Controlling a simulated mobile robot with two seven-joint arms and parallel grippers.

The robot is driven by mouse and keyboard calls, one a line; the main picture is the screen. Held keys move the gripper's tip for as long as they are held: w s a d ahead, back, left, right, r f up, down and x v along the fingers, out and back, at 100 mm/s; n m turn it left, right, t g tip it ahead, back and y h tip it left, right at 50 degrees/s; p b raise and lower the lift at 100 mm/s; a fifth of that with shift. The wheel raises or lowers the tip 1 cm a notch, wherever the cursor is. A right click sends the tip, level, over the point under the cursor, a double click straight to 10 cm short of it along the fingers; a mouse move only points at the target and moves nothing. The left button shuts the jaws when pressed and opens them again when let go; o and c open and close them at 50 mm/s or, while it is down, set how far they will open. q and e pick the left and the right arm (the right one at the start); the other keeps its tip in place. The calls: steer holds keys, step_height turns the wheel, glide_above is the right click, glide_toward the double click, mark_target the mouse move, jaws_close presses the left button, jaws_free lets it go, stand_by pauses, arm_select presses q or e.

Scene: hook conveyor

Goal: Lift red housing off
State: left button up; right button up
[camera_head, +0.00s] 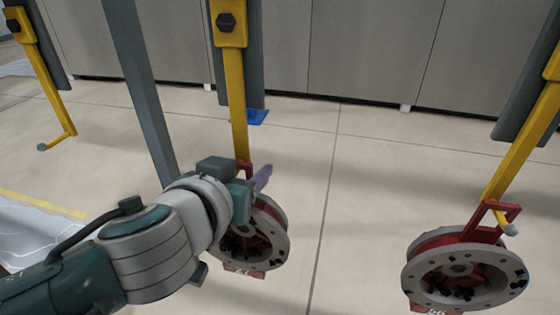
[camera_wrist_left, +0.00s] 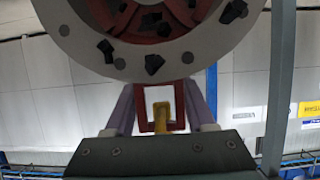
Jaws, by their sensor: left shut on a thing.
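A red housing (camera_head: 272,222) with a grey, hole-studded flange hangs from the middle yellow hook (camera_head: 236,110). My left gripper (camera_head: 256,182) is at its top, partly covering the housing. In the left wrist view, the purple-grey fingers (camera_wrist_left: 160,90) are shut on the housing's red handle loop (camera_wrist_left: 180,104), one finger on each side. The yellow hook tip (camera_wrist_left: 160,116) shows inside the loop. The housing's flange (camera_wrist_left: 158,62) fills the top of that view. My right gripper is not in view.
A second red housing (camera_head: 465,272) hangs from the right yellow hook (camera_head: 525,140). An empty yellow hook (camera_head: 50,90) hangs at the left. A grey post (camera_head: 140,90) stands behind my left arm. A clear plastic-looking container (camera_head: 35,232) is at the left edge. The floor between the housings is clear.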

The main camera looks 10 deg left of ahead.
arm_select(q)
jaws_close()
steer(key=shift+w+r, duration=0.1)
steer(key=shift+r, duration=0.15)
